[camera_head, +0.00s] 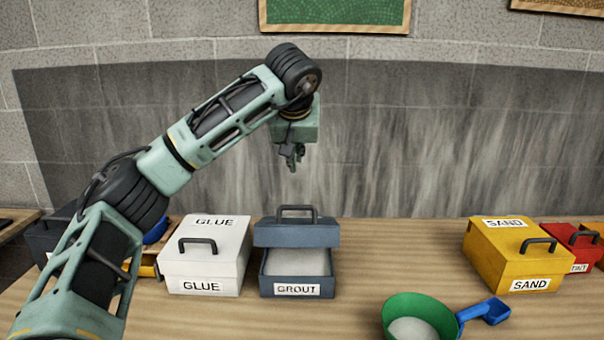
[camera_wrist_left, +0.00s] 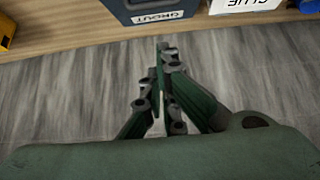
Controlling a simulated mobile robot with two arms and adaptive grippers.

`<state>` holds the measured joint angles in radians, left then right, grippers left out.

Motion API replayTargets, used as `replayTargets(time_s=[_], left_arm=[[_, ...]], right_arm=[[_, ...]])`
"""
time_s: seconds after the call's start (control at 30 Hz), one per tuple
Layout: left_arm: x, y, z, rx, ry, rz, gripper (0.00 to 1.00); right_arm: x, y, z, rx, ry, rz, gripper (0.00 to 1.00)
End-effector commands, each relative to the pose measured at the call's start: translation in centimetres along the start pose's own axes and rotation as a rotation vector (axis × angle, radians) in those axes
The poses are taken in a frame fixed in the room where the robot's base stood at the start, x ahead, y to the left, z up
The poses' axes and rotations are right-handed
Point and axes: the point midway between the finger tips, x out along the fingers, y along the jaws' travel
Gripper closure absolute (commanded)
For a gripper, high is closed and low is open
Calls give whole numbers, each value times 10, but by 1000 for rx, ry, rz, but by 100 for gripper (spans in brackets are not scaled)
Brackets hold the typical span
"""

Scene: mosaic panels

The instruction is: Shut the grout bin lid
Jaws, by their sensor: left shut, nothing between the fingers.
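The grout bin (camera_head: 297,287) is a dark blue-grey box with a GROUT label, standing on the wooden table. Its lid (camera_head: 281,237), with a dark handle on top, sits toward the back. The front of the bin is uncovered and pale grey grout (camera_head: 296,262) shows inside. My left gripper (camera_head: 293,166) is shut and empty, pointing down in the air above the bin and apart from it. In the left wrist view my gripper (camera_wrist_left: 162,52) shows shut, with part of the grout bin (camera_wrist_left: 150,16) at the top edge. My right gripper is not in view.
A white glue bin (camera_head: 203,267) stands close left of the grout bin. A yellow sand bin (camera_head: 510,262) and a red bin (camera_head: 584,243) stand at the right. A green bowl (camera_head: 412,312) and blue scoop (camera_head: 484,311) lie in front. Table between grout and sand bins is clear.

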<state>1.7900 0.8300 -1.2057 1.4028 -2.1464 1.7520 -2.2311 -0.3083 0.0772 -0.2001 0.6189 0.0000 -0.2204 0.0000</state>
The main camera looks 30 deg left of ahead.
Motion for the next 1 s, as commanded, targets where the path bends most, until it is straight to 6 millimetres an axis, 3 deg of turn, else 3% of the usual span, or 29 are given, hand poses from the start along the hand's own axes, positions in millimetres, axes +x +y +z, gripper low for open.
replayTargets(time_s=[0.1,0.27,0.7,1.0], left_arm=[[-1,-4,-11,-5,-11,-4,100],[14,-4,-11,-4,-15,-5,100],[102,-5,-9,-4,-15,-6,100],[107,-4,24,-4,-11,-3,100]], right_arm=[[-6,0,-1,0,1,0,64],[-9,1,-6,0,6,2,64],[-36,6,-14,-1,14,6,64],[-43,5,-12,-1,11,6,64]])
